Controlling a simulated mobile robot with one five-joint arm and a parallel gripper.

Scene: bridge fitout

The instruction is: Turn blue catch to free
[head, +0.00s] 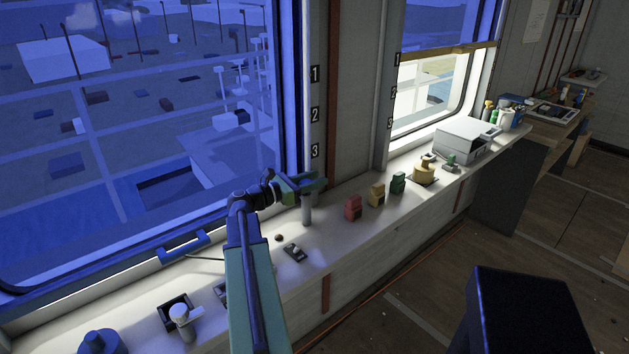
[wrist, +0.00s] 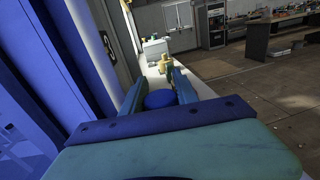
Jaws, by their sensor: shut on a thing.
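In the wrist view a rounded blue top (wrist: 160,99) sits between the fingers. I cannot tell for certain whether this is the blue catch; its lower part is hidden in that view. A blue bar handle (head: 183,246) is at the lower window frame, left of my arm. A dark blue knob-like thing (head: 97,342) is at the bottom left, cut off by the picture edge.
A red block (head: 353,207), a yellow block (head: 377,195) and a green block (head: 398,183) stand right of my gripper. Beyond them are a yellow fitting (head: 424,170) and a white box (head: 467,139). A white fitting (head: 181,316) and a small switch plate (head: 294,252) are nearer.

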